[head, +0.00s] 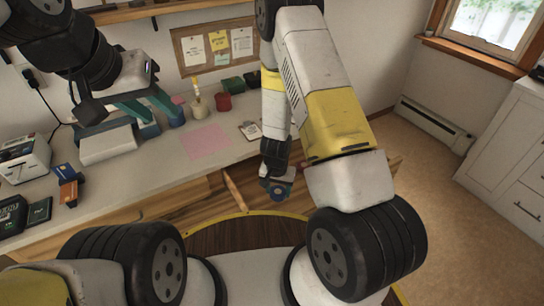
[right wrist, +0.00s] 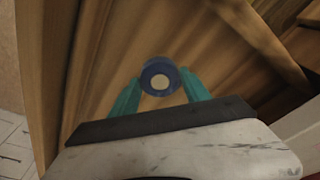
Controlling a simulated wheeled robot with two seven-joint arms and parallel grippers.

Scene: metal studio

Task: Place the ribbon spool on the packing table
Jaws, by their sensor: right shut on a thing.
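The blue ribbon spool (right wrist: 160,78) with a pale round centre is held between the teal fingers of my right gripper (right wrist: 163,88) in the right wrist view. In the head view the right gripper (head: 276,184) is low, in front of the packing table's (head: 240,171) near edge, with the spool partly hidden in it. The packing table runs along the wall. My left gripper (head: 150,112) is over the table's left part, its teal fingers apart, with no held thing visible.
A pink sheet (head: 206,140) and a clipboard (head: 250,131) lie on the table. A red cup (head: 223,102), a tan pot (head: 199,109) and a blue cup (head: 176,117) stand behind. A white box (head: 108,146) is below my left gripper. The table's front middle is bare.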

